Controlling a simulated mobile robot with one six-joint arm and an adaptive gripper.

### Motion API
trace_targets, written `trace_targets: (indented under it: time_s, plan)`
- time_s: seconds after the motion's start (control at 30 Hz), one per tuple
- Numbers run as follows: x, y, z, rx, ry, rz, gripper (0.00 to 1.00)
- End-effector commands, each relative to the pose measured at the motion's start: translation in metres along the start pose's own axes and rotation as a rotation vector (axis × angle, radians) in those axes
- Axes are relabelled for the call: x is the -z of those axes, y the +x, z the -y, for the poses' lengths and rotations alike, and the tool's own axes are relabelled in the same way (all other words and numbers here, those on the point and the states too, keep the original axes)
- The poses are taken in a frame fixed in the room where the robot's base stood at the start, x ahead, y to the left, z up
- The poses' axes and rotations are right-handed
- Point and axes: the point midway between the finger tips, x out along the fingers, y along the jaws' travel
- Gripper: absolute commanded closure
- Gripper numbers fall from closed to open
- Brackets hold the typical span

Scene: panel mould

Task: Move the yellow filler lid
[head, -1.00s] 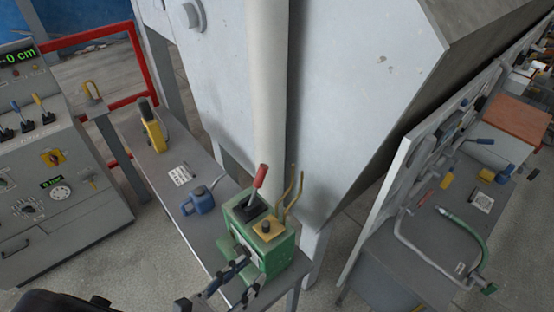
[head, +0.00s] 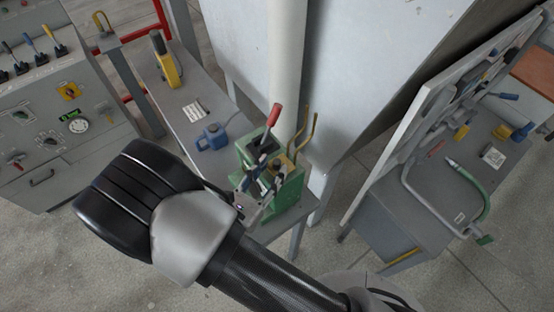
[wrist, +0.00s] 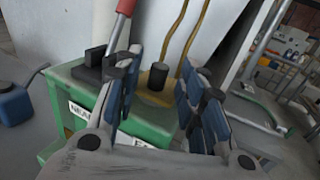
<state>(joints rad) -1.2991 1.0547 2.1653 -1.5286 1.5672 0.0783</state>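The yellow filler lid (wrist: 150,95) is a flat plate with an upright black knob (wrist: 157,76), on top of the green pump box (wrist: 60,115). In the head view the lid (head: 284,161) is mostly hidden behind my gripper (head: 264,180). In the wrist view my gripper (wrist: 160,68) is open, its blue-padded fingers spread left and right of the knob. The knob shows in the gap between them, with no finger seen touching it. How far the fingertips are from the lid is hard to tell.
A red-handled lever (head: 273,117) rises from the box close to the left finger. Two bent brass-coloured pipes (head: 308,130) stand behind the lid. A blue can (head: 212,137) sits on the grey bench (head: 180,95). A white column (head: 286,60) stands close behind.

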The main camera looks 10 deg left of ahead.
Motion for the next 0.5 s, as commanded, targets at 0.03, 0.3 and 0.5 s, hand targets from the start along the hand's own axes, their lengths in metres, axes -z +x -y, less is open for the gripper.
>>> trace_targets:
  time_s: [0.03, 0.3, 0.5]
  plan:
    - [0.000, 0.010, 0.002, 0.005, -0.001, 0.000, 0.63]
    - [0.000, 0.034, 0.000, 0.000, 0.000, 0.001, 0.63]
    - [0.000, 0.036, 0.000, -0.001, 0.000, 0.001, 0.63]
